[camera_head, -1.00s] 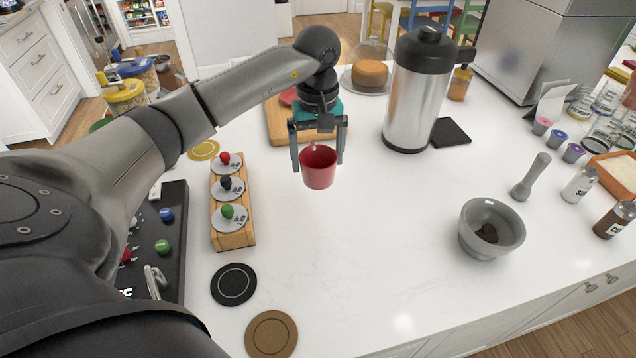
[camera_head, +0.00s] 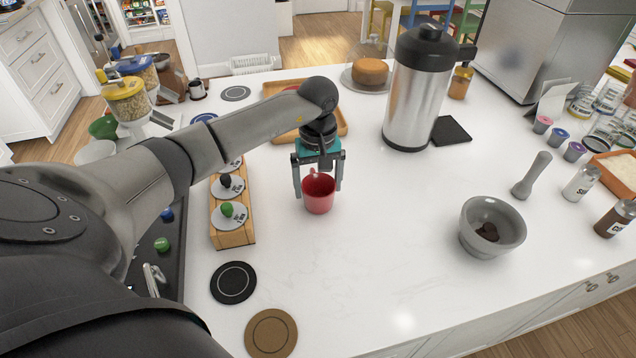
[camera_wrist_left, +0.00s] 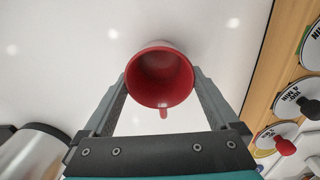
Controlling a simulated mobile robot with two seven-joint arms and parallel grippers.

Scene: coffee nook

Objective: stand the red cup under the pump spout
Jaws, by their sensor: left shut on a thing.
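The red cup (camera_head: 318,200) is upright on or just above the white counter, left of the pump flask; I cannot tell whether its base touches. My left gripper (camera_head: 318,186) is shut on it, one finger on each side. In the left wrist view the open mouth of the cup (camera_wrist_left: 160,77) lies between the two fingers. The silver pump flask (camera_head: 415,100) with a black top stands at the back; a black spout (camera_head: 467,52) juts out to its right. A black square mat (camera_head: 450,131) lies below the spout. My right gripper is not in view.
A wooden rack with coloured knobs (camera_head: 233,240) stands left of the cup. A grey mortar (camera_head: 492,228) and pestle (camera_head: 532,176) are at the right. An amber bottle (camera_head: 461,82) stands behind the mat. The counter between cup and mortar is clear.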

